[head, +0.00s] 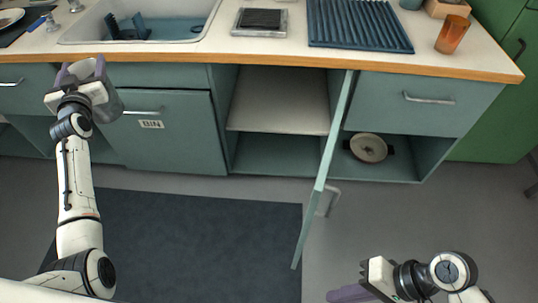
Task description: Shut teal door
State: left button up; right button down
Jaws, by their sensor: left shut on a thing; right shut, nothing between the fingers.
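The teal door (335,130) stands open, swung out from the cabinet toward me and seen almost edge-on. Its hinge side is at the right of an open shelf compartment (280,97). Its metal handle (331,194) is on the right face. My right gripper (348,293) is shut and empty at the bottom, below and right of the door, apart from it. My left gripper (85,75) is at the far left by the counter edge. It is shut on a grey object (108,100), partly hidden by the gripper; I cannot tell what it is.
A dark mat (200,240) lies on the floor left of the door. A pot (369,148) sits in the low open bay right of it. On the counter (270,57) are a sink (140,30), a blue drainer (358,25) and an orange cup (452,34).

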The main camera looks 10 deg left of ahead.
jog(key=m+y, duration=0.1)
jog(key=m, duration=0.1)
jog(key=m+t+y, duration=0.5)
jog(key=m+y, duration=0.4)
jog(key=m, duration=0.7)
send_near(339, 190)
jog(key=d+r, duration=0.3)
jog(key=x, duration=1.3)
jog(key=shift+s+p, duration=0.3)
jog(key=shift+p, duration=0.1)
